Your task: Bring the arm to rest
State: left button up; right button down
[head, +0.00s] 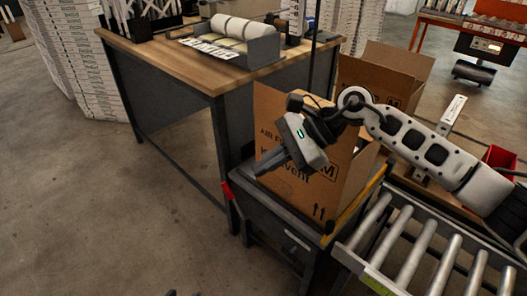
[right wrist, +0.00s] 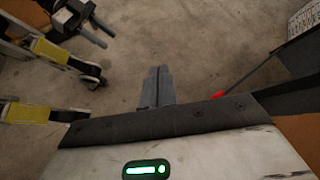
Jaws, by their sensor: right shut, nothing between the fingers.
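My right arm comes in from the right in the head view. Its gripper (head: 262,170) points down and left in front of an open cardboard box (head: 345,190). The gripper's shut fingers also show in the right wrist view (right wrist: 158,85), with bare floor beyond them and nothing held. At the top left of the right wrist view is my left gripper (right wrist: 98,32), with its two dark fingers apart. Only dark tips, likely of the left gripper (head: 183,293), show at the bottom edge of the head view.
The box stands on a dark stand (head: 285,222) beside a roller conveyor (head: 415,235). A wooden-topped workbench (head: 165,68) bears a grey bin (head: 262,50) with white rolls. A red bin (head: 500,160) is at right. The floor at left is clear.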

jog(key=s+a+r+m+y, duration=0.2)
jog(key=s+a+m+y, duration=0.3)
jog(key=a+m+y, duration=0.2)
jog(key=d+f+m+t+h, duration=0.45)
jog(key=m+t, duration=0.45)
jog(key=m, duration=0.9)
jog(key=d+f+m+t+h, duration=0.45)
jog(key=m+t, duration=0.35)
jog(key=m, duration=1)
pick_arm(q)
jog(key=f, duration=0.3)
jog(key=shift+s+a+m+y, duration=0.15)
jog(key=shift+a+m+y, duration=0.15)
jog(key=shift+a, duration=0.05)
pick_arm(e)
jog(key=s+d+f+m+g+h, duration=0.5)
jog(key=s+d+f+m+g, duration=0.1)
jog(key=s+f+m, duration=0.7)
jog(key=shift+d+f, duration=0.45)
jog(key=shift+d, duration=0.2)
